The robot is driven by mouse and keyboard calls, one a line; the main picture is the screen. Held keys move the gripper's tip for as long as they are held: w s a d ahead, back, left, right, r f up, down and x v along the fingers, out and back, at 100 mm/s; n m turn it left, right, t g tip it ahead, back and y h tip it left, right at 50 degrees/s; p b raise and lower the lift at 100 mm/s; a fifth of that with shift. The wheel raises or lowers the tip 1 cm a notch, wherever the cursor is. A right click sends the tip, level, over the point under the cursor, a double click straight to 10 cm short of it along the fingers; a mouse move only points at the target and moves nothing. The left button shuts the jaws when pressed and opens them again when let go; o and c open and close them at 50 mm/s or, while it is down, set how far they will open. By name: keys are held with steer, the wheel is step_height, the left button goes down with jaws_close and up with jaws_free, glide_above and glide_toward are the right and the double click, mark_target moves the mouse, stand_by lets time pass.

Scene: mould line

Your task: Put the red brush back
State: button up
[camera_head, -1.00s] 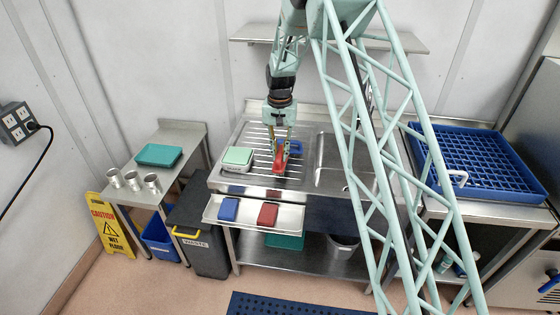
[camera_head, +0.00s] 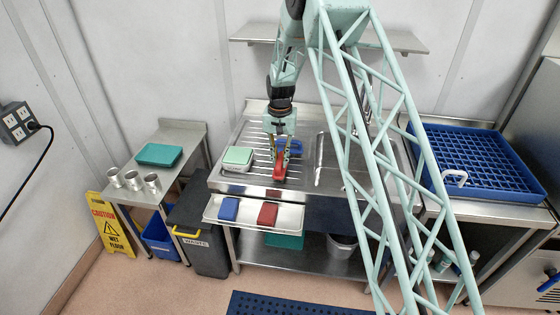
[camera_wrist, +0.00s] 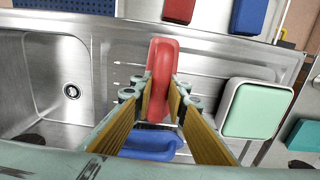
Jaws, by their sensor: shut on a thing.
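The red brush (camera_head: 280,167) is between the fingers of my gripper (camera_head: 283,150), over the ribbed drainboard of the sink unit. In the wrist view the red brush (camera_wrist: 160,75) lies between the two yellowish finger pads of my gripper (camera_wrist: 160,105), which are shut on it. Its underside is hidden. A blue brush (camera_wrist: 152,145) is just beyond it on the drainboard. In the head view the tray (camera_head: 212,213) at the front of the sink unit holds a blue block (camera_head: 229,208) and a dark red block (camera_head: 267,213).
A white-and-mint box (camera_head: 237,158) stands left of the brush on the drainboard (camera_head: 225,177). The sink basin (camera_head: 335,160) is to the right. A blue rack (camera_head: 485,165) is farther right. The left table (camera_head: 180,130) holds a teal box and several metal cups.

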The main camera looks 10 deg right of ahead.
steer(key=shift+f, duration=0.3)
steer(key=o, duration=0.8)
steer(key=shift+r, duration=0.2)
step_height(320, 180, up, 12)
steer(key=shift+r+b, duration=0.15)
steer(key=shift+b, duration=0.35)
stand_by(0.9)
